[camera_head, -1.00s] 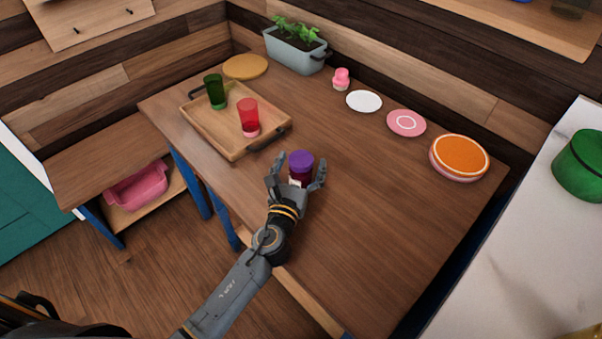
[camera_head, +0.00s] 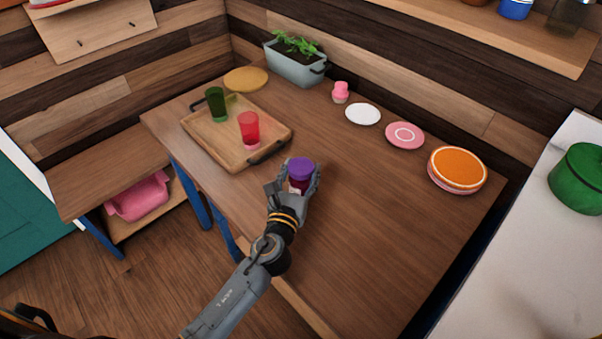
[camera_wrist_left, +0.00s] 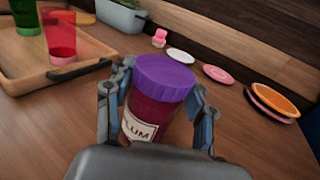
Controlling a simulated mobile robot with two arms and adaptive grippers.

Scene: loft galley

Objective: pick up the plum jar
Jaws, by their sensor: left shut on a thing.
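The plum jar (camera_head: 300,170) has a purple lid and a dark red body. In the left wrist view the jar (camera_wrist_left: 158,98) shows a pale label with the letters "LUM" and leans slightly in the picture. My left gripper (camera_head: 297,186) is shut on the jar, with one finger on each side of it. The gripper's fingers also show in the left wrist view (camera_wrist_left: 158,112). The jar's base is hidden by the gripper, so I cannot tell whether it touches the table. My right gripper is not in view.
A wooden tray (camera_head: 225,148) with a green cup (camera_head: 215,104) and a red cup (camera_head: 249,130) is left of the jar. The table (camera_head: 375,220) is clear to the right.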

